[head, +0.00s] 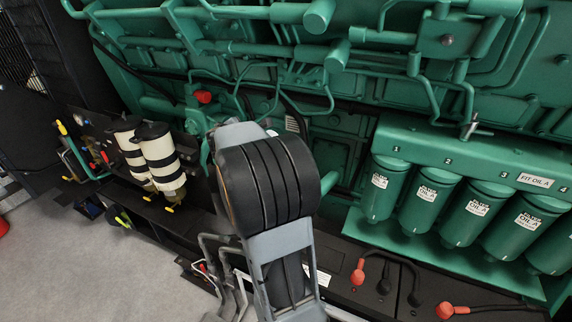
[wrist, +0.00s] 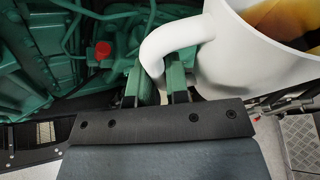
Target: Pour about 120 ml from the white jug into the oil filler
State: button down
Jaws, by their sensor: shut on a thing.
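The white jug (wrist: 245,62) fills the upper right of the wrist view, with dark amber oil visible inside its rim. My gripper (wrist: 161,82) is shut on the jug's handle, one green-padded finger on each side of it. The jug looks roughly upright, and no stream of oil shows. A red cap (wrist: 103,51) sits on the green engine left of the jug's handle in the wrist view. A red cap also shows in the head view (head: 203,96); whether it covers the oil filler I cannot tell. No open filler mouth is visible. In the head view my arm hides the gripper and jug.
The green engine (head: 440,80) with its pipes spans the back. Several green oil filter canisters (head: 430,200) hang at the right. Two pale black-banded cylinders (head: 160,160) stand at the left. Red-capped cables (head: 358,272) lie in front. Grey floor (head: 75,260) is free at lower left.

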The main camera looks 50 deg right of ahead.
jog(key=shift+s+d+r+t+b, duration=0.1)
jog(key=shift+s+r+t+b, duration=0.1)
jog(key=shift+t+b, duration=0.15)
jog(key=shift+s+d+r+m+t+b, duration=0.2)
jog(key=shift+s+r+m+t+b, duration=0.3)
jog(key=shift+r+m, duration=0.4)
dwell(1.0)
jog(key=shift+s+d+r+m+t+b, duration=0.2)
jog(key=shift+s+r+m+b, duration=0.1)
jog(key=shift+s+r+b, duration=0.15)
jog(key=shift+s+d+r+m+t+b, duration=0.15)
jog(key=shift+s+r+m+b, duration=0.15)
jog(key=shift+s+r, duration=0.2)
dwell(1.9)
jog(key=shift+w+a+r+p, duration=0.15)
jog(key=shift+w+r+p, duration=0.1)
jog(key=shift+p, duration=0.5)
jog(key=w+f+n+g+p, duration=0.1)
jog(key=w+f+n+p, duration=0.1)
jog(key=w+a+f+n+g+p, duration=0.1)
jog(key=w+f, duration=0.1)
jog(key=shift+n+g+p, duration=0.3)
jog(key=shift+n+p, duration=0.1)
jog(key=shift+s+r, duration=0.15)
jog(key=shift+s, duration=0.25)
jog(key=shift+w, duration=0.15)
